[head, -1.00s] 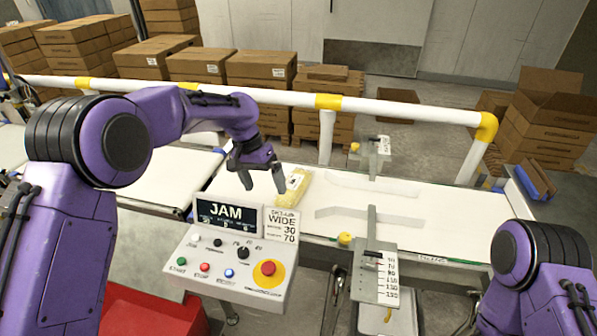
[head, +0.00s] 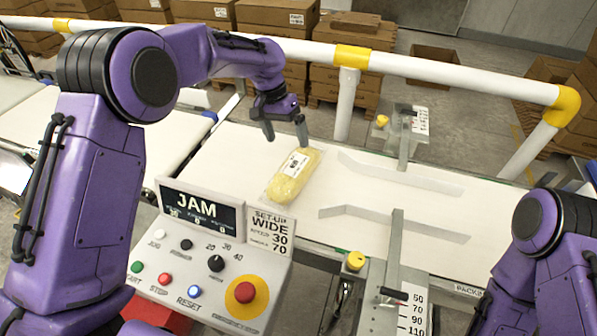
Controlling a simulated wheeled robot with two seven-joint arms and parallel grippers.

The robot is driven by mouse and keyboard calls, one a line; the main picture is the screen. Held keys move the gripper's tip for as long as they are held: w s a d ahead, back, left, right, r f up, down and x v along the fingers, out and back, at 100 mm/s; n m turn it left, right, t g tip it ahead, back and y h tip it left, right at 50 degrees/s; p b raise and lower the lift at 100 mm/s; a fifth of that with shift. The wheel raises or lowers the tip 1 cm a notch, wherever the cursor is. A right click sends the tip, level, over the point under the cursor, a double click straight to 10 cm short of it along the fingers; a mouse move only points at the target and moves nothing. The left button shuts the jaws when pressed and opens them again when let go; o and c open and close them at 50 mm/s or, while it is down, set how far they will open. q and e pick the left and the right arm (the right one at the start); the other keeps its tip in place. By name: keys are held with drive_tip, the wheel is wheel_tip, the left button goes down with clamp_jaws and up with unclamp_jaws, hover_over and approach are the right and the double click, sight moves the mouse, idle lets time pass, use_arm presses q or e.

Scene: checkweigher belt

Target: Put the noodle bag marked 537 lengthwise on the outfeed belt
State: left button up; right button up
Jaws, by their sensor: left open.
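The noodle bag (head: 292,178) is a clear bag of yellow noodles with a white label. It lies on the white outfeed belt (head: 232,184), tilted a little in the picture, just before the guide rails. The number on its label is too small to read. My left gripper (head: 286,140) is open and empty, pointing down just above the far end of the bag, its fingers apart. My right arm shows at the lower right, but its gripper is out of view.
Two pale guide rails (head: 393,222) stand on the belt to the right of the bag. The control box (head: 221,250) reads JAM and stands in front of the belt. A white and yellow barrier rail (head: 420,72) runs behind the belt, with cartons beyond.

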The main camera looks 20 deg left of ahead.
sight(292, 163)
use_arm(q)
drive_tip(key=p+x, duration=0.1)
drive_tip(key=x, duration=0.2)
drive_tip(key=p+x, duration=0.1)
drive_tip(key=x, duration=0.2)
drive_tip(key=s+p+x, duration=0.1)
drive_tip(key=x, duration=0.3)
drive_tip(key=shift+f, duration=0.3)
drive_tip(key=c, duration=1.1)
